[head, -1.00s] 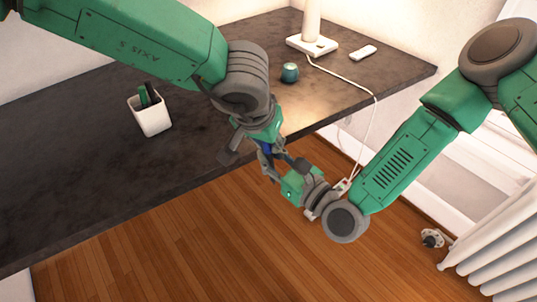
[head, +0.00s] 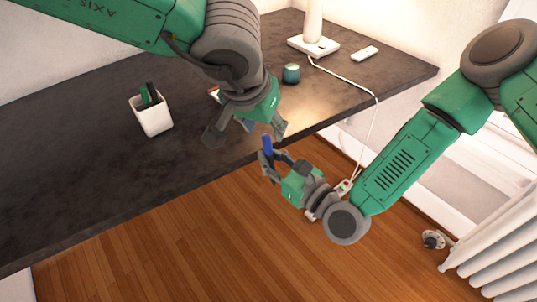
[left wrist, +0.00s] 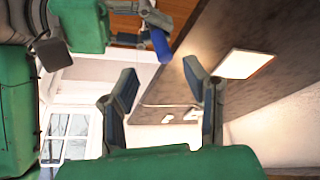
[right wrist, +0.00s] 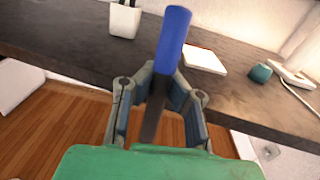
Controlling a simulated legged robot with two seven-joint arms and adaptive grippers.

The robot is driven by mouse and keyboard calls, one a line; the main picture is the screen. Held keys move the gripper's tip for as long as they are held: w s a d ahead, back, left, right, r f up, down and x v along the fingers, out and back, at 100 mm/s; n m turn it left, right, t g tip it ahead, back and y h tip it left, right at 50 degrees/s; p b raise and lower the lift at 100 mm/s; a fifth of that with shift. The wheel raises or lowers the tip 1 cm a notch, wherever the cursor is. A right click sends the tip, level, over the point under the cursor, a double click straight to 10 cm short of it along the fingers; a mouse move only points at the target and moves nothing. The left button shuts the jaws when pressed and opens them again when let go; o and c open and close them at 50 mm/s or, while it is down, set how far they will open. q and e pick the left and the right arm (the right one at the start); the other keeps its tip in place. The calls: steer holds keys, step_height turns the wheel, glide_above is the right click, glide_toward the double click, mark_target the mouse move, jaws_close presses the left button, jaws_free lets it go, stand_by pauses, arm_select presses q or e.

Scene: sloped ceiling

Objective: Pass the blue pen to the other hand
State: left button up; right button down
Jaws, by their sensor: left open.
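The blue pen (head: 267,145) stands up from my right gripper (head: 272,161), in front of the desk's front edge. In the right wrist view the pen's blue end (right wrist: 173,42) points up and its dark part runs down between the fingers, which are closed on it. My left gripper (head: 246,132) is just above and left of the pen, with its fingers spread and empty. In the left wrist view the blue pen (left wrist: 161,46) is beyond the open fingertips, apart from them, with my right gripper (left wrist: 140,15) behind it.
The dark desk (head: 80,165) holds a white cup with pens (head: 152,116), a teal pot (head: 291,73), a white lamp base (head: 313,45) and a small white device (head: 364,53). A flat white square (right wrist: 204,60) lies on it. A radiator (head: 500,255) is at right.

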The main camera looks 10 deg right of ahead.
arm_select(q)
steer(key=v, duration=0.5)
steer(key=s+a+f+n+t+y, duration=0.1)
steer(key=a+f+n+y, duration=0.1)
steer(key=a+f, duration=0.8)
steer(key=s+a+f+n+y, duration=0.1)
steer(key=a+f, duration=0.5)
steer(key=f, duration=0.7)
steer(key=s+a+f+n+g, duration=0.1)
steer(key=s+a+f+g, duration=0.1)
steer(key=s+a+f, duration=0.3)
steer(key=s+a+f+n+g, duration=0.2)
steer(key=s+a+f, duration=0.3)
steer(key=s+a, duration=0.6)
steer(key=s, duration=0.5)
steer(key=shift+f, duration=0.3)
